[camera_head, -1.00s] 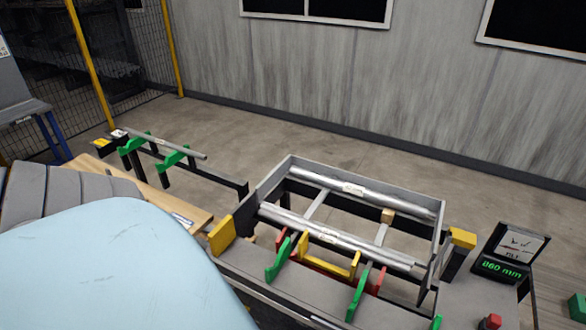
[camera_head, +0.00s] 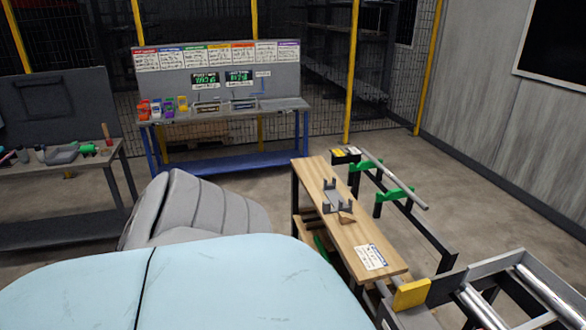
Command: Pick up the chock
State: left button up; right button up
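A small brown wedge-shaped piece (camera_head: 346,218), which looks like the chock, lies on the narrow wooden bench (camera_head: 326,176) right of the middle of the head view. It sits close to the near side of a grey cradle with upright ends (camera_head: 337,198); I cannot tell whether they touch. Neither of my grippers is in view.
A labelled card (camera_head: 371,257) lies at the bench's near end. A black rack with green supports (camera_head: 397,193) and a metal bar (camera_head: 398,180) stands right of the bench. A blue-legged workbench (camera_head: 231,166) and a grey table (camera_head: 60,166) stand behind. Bare floor lies between.

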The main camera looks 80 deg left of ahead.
aim_at(343, 218)
jog(key=u, duration=1.75)
jog(key=l+z, duration=0.1)
jog(key=z, duration=0.3)
jog(key=l+z, duration=0.1)
jog(key=z, duration=0.3)
jog(key=l+z, duration=0.1)
jog(key=z, duration=0.35)
jog(key=u, duration=1.6)
